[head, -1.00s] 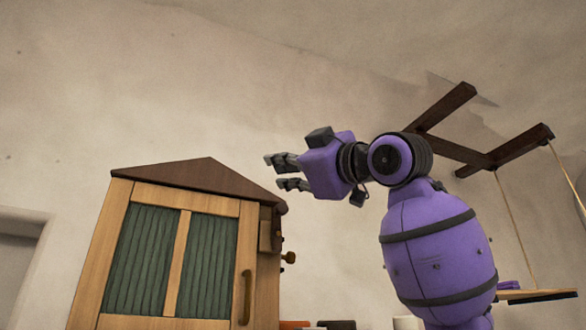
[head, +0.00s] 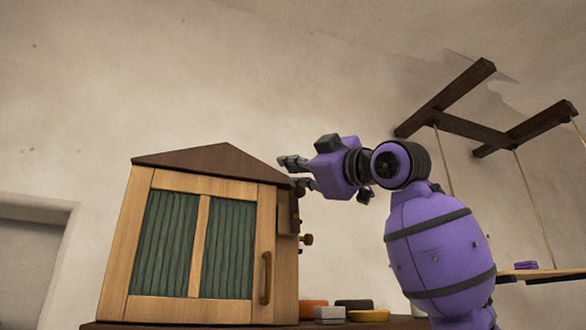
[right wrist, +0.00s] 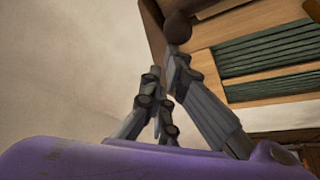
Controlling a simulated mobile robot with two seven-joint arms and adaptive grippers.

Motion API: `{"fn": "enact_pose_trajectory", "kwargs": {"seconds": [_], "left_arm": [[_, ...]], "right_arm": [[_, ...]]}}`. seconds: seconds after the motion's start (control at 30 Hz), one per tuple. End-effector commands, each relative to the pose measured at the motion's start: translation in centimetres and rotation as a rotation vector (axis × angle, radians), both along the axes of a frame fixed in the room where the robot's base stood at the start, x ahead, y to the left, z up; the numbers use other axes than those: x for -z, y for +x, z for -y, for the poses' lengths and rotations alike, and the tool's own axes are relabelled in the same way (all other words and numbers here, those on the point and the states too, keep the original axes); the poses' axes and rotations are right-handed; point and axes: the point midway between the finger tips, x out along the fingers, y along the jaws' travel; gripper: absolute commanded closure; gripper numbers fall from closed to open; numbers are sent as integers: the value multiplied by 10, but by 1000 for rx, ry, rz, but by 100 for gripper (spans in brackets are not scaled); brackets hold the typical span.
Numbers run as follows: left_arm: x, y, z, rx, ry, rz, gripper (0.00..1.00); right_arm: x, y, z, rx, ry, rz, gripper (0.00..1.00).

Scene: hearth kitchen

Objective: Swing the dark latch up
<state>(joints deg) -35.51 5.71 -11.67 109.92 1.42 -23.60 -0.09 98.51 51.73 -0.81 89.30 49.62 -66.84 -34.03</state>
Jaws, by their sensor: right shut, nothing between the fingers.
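The wooden cabinet (head: 262,225) has green-curtained panes, a dark gabled roof and a brass handle (head: 266,278). A dark narrow piece, which looks like the latch (head: 296,209), is on its right side, beside a wooden block and above a brass knob (head: 306,239). Its exact angle is hard to tell. My right gripper (head: 291,173) is shut and empty, at the right end of the roof and above the dark piece. In the right wrist view its fingers (right wrist: 160,85) are just below a dark rounded end (right wrist: 178,27); I cannot tell whether they touch. My left gripper is not in view.
An orange item (head: 313,308), a pale grey block (head: 329,314) and dark and yellow round items (head: 368,316) are right of the cabinet, at its base. A hanging shelf (head: 545,275) is at far right. The wall above is clear.

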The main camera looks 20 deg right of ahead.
Motion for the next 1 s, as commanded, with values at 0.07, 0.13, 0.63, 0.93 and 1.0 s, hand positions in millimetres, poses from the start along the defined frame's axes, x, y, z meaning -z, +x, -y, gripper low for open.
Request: {"fn": "enact_pose_trajectory", "kwargs": {"seconds": [0.07, 0.13, 0.63, 0.93, 1.0], "left_arm": [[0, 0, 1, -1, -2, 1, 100], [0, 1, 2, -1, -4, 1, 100], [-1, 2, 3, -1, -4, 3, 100], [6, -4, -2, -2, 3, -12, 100], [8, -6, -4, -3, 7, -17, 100]], "right_arm": [[3, 2, 10, 6, 0, -1, 100], [3, 2, 11, 3, 0, -1, 100], [-14, 0, -2, 3, 0, 0, 100], [-11, -39, 5, 5, -2, 3, 100], [-6, -52, 10, 5, -4, 3, 100]]}}
